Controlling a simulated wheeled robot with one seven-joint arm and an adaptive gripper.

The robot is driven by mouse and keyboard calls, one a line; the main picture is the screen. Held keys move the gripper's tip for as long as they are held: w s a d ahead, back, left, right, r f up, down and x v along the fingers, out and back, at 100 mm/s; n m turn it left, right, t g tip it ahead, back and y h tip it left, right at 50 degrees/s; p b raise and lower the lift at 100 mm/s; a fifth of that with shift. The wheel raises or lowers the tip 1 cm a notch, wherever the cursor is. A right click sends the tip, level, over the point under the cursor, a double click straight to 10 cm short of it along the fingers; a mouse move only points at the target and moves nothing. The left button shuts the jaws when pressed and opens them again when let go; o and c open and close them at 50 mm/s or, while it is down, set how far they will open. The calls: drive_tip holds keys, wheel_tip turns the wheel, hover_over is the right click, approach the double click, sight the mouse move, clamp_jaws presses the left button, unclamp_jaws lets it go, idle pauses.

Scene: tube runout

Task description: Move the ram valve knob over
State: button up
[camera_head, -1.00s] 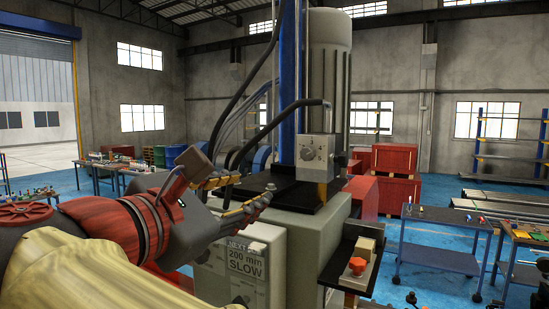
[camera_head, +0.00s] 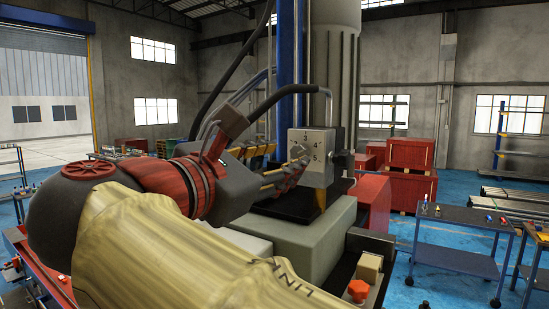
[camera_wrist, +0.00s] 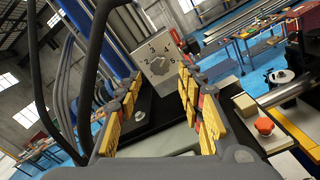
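The ram valve knob (camera_wrist: 159,66) is a small grey faceted knob on the front of a light grey box (camera_head: 320,146) with numbers around it. In the wrist view it lies ahead, between and beyond the fingertips; I cannot tell which number it points to. My gripper (camera_wrist: 161,80) has yellow and red fingers spread wide apart with nothing between them. In the head view my gripper (camera_head: 284,161) is just left of the box, and its fingers partly cover the knob (camera_head: 298,153). Contact with the knob cannot be made out.
A blue column (camera_head: 290,75) and a thick grey cylinder (camera_head: 335,70) stand behind the box. A black hose (camera_head: 283,92) arches over my gripper to the box. An orange knob (camera_head: 358,290) sits low at the right. A blue cart (camera_head: 455,262) stands further right.

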sight(297, 153)
drive_tip(key=x, duration=0.4)
drive_tip(key=shift+w+d+b, duration=0.2)
drive_tip(key=shift+w+b, duration=0.05)
drive_tip(key=shift+b, duration=0.05)
drive_tip(key=shift+a, duration=0.1)
drive_tip(key=shift+s+r, duration=0.1)
drive_tip(key=c, duration=0.8)
drive_tip(key=shift+c, duration=0.3)
